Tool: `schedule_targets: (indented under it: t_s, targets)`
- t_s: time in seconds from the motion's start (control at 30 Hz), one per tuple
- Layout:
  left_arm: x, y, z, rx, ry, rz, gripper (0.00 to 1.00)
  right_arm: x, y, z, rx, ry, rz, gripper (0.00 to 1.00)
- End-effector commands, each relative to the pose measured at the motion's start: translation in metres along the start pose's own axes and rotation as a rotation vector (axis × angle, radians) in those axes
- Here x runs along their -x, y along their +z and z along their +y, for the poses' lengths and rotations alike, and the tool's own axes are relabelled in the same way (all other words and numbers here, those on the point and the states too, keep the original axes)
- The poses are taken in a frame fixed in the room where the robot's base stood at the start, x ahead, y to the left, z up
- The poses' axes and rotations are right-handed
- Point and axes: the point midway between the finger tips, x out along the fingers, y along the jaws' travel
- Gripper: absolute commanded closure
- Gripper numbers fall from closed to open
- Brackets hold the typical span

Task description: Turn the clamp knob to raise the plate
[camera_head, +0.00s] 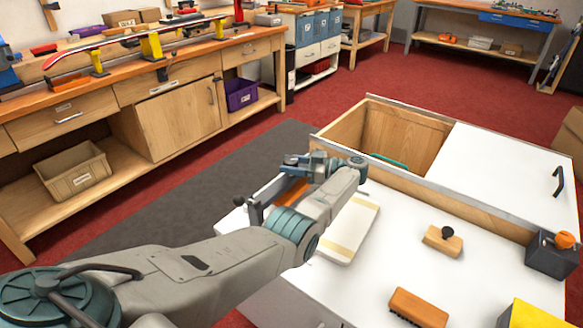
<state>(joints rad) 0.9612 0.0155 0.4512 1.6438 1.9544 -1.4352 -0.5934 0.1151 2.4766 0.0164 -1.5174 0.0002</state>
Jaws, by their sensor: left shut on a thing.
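My left arm reaches in from the lower left, and its gripper (296,164) is over the far left edge of the white bench top. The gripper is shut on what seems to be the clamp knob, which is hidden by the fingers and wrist. A dark upright clamp part (254,213) stands at the bench's left edge, just below and left of the gripper. An orange part (292,190) shows under the gripper. A pale flat board with tan bands (351,231) lies beside my wrist. I cannot tell the plate's height. My right gripper is not in view.
A wooden block with a black knob (442,240), a brown brush-like block (418,308), a dark box with an orange top (553,256) and a yellow block (536,315) stand on the bench top. An open wooden compartment (405,137) lies behind.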

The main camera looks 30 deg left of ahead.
Motion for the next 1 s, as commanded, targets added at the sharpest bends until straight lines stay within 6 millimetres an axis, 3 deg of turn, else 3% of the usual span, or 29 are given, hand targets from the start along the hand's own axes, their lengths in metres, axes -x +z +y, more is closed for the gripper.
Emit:
schedule_targets:
  t_s: [0.03,0.43,0.47,0.57,1.0]
  targets:
    - [-0.0004,0.0093,-0.0037,-0.017,-0.007,-0.001,0.8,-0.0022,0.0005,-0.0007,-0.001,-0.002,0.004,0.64]
    - [-0.0006,0.0085,-0.0036,-0.017,-0.009,-0.001,0.8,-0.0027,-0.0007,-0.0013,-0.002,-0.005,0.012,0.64]
    - [-0.0006,0.0085,-0.0036,-0.017,-0.009,-0.001,0.55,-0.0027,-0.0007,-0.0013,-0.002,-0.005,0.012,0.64]
    - [-0.0005,0.0072,-0.003,-0.014,-0.008,-0.002,0.36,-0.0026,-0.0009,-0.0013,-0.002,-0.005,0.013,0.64]
    - [0.0015,0.0017,-0.0033,-0.005,-0.004,-0.001,0.36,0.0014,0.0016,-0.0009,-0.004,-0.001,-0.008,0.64]
